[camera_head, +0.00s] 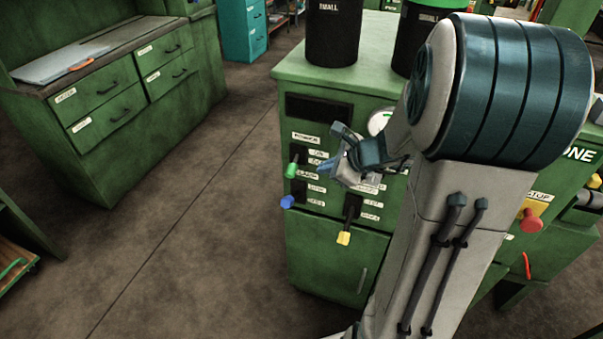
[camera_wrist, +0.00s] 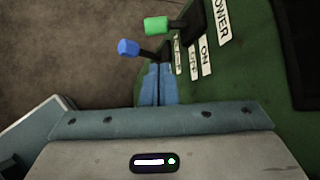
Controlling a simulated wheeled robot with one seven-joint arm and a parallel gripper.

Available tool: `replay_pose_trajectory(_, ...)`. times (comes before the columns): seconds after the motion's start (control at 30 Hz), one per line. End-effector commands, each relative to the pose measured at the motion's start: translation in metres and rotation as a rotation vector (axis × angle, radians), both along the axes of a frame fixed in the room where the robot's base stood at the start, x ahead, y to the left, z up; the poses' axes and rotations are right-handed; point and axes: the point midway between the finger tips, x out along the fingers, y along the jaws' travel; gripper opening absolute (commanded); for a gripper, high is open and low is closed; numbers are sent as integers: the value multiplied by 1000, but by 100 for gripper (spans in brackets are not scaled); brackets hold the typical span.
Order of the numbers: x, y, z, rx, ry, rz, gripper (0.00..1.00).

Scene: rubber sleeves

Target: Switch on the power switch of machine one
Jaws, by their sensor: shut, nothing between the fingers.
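The power switch is a lever with a green tip (camera_head: 291,169) on the front panel of machine one (camera_head: 320,235), under a POWER label. Its ON label is above its OFF label, and the lever slants outward and down. The green tip (camera_wrist: 158,26) also shows in the wrist view, left of its dark base. My gripper (camera_head: 326,173) is shut and empty in front of the panel, just right of the green lever. In the wrist view its closed blue fingers (camera_wrist: 157,72) are below the green tip, apart from it.
A lever with a blue tip (camera_head: 287,202) is just below the power switch, and a lever with a yellow tip (camera_head: 343,238) is lower right. A red button (camera_head: 531,220) is at far right. Black bins (camera_head: 333,35) stand on top. Open floor (camera_head: 190,220) lies left.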

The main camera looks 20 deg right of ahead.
Motion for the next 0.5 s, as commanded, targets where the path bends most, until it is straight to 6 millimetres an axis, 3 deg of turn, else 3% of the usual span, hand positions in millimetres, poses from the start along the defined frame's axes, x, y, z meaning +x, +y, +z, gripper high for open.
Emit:
replay_pose_trajectory(0.23, 5, 5, -7, 1, 1, 4, 0)
replay_pose_trajectory(0.5, 33, 25, -40, 1, 3, 7, 0)
